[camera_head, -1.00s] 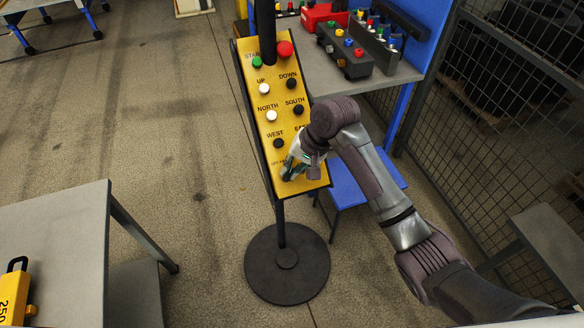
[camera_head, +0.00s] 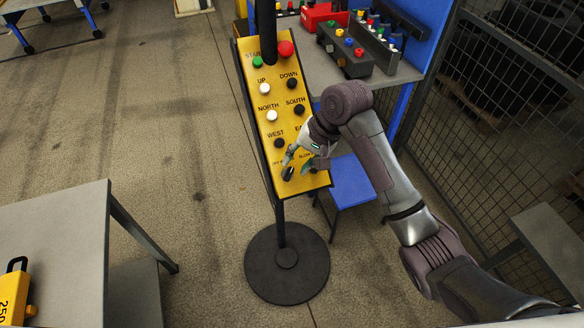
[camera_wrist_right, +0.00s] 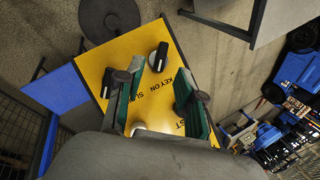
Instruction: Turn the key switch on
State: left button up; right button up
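The yellow control panel (camera_head: 268,98) leans on a black stand with several buttons. The key switch (camera_head: 288,174) is a black knob low on the panel's left side, beneath an OFF–ON label. In the right wrist view the key switch (camera_wrist_right: 158,57) shows a white line, beside the words KEY ON; I cannot tell its exact setting. My right gripper (camera_head: 298,163) is in front of the panel's lower part, just above the knob. In the wrist view the fingers of my right gripper (camera_wrist_right: 160,86) are apart with nothing between them. My left gripper is not in view.
A second dark knob (camera_wrist_right: 107,82) is partly hidden by a finger. A grey bench (camera_head: 345,85) with button boxes stands behind the panel, with a wire fence (camera_head: 490,140) at right. A grey table (camera_head: 55,240) is at lower left. The floor left of the panel is clear.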

jog(key=v, duration=0.7)
jog(key=shift+r, duration=0.2)
jog(key=shift+s+d, duration=0.1)
jog(key=shift+d, duration=0.05)
